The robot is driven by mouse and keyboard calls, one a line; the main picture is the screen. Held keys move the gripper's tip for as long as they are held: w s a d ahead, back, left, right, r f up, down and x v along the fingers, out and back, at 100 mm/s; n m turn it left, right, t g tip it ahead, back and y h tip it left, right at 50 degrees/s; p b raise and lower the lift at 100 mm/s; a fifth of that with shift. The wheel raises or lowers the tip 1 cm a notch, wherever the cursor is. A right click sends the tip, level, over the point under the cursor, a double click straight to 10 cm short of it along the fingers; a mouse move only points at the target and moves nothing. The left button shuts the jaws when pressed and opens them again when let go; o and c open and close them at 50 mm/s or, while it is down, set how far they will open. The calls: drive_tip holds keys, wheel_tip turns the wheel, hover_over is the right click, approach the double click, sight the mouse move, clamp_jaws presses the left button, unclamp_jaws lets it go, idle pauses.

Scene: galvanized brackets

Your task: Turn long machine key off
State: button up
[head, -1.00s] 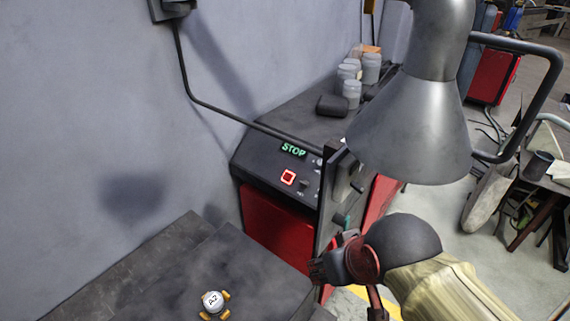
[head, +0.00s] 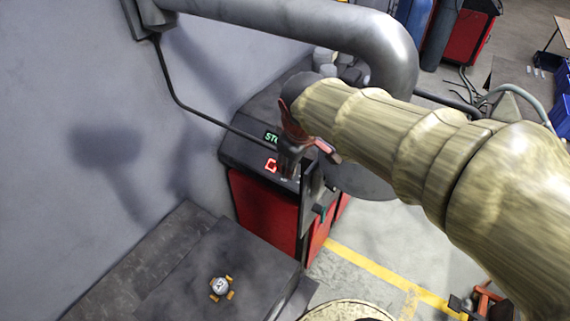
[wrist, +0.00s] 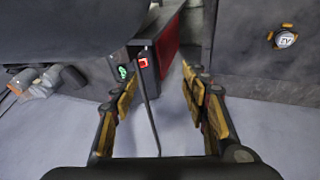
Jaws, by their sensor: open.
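The black and red machine (head: 262,205) stands against the wall. Its sloped panel carries a green lit display (head: 271,136), which also shows in the wrist view (wrist: 122,72), and a red-lit square button (head: 271,165), also in the wrist view (wrist: 144,62). I cannot make out the long key; my gripper and arm hide part of the panel. My gripper (head: 289,160) is over the panel's right part in the head view. In the wrist view my gripper (wrist: 160,78) has its fingers spread with nothing held between them, and the button shows between and beyond them.
A grey duct with a hood (head: 385,50) hangs close behind my arm. A dark bench (head: 180,275) at front left bears a round white tag with orange clips (head: 219,285). A dark cable (head: 185,105) runs down the wall. Jars (head: 325,62) stand behind the panel.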

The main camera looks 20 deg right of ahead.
drive_tip(key=w+d+f+n+g+h, duration=0.1)
drive_tip(key=w+d+f+n, duration=0.2)
drive_tip(key=w+f+n, duration=0.5)
drive_tip(key=w+d+f+n+h, duration=0.15)
drive_tip(key=w+f, duration=0.35)
drive_tip(key=w, duration=0.7)
drive_tip(key=shift+w+d+f+n+g+p, duration=0.2)
drive_tip(key=shift+w+d+f+n, duration=1.55)
drive_tip(key=shift+f, duration=3.35)
drive_tip(key=shift+w+d+f+n+g+p, duration=0.25)
drive_tip(key=shift+w+d+f+n, duration=0.7)
drive_tip(key=shift+w+f, duration=2.9)
drive_tip(key=shift+w+d+f+n+g+p, duration=0.25)
drive_tip(key=shift+w+d+f+n, duration=1.05)
drive_tip(key=shift+f, duration=5.1)
drive_tip(key=shift+s+a+n+y, duration=0.25)
drive_tip(key=shift+s+a+n, duration=0.15)
drive_tip(key=shift+s+n, duration=0.1)
drive_tip(key=c, duration=0.3)
drive_tip(key=c, duration=0.7)
drive_tip(key=shift+c, duration=0.6)
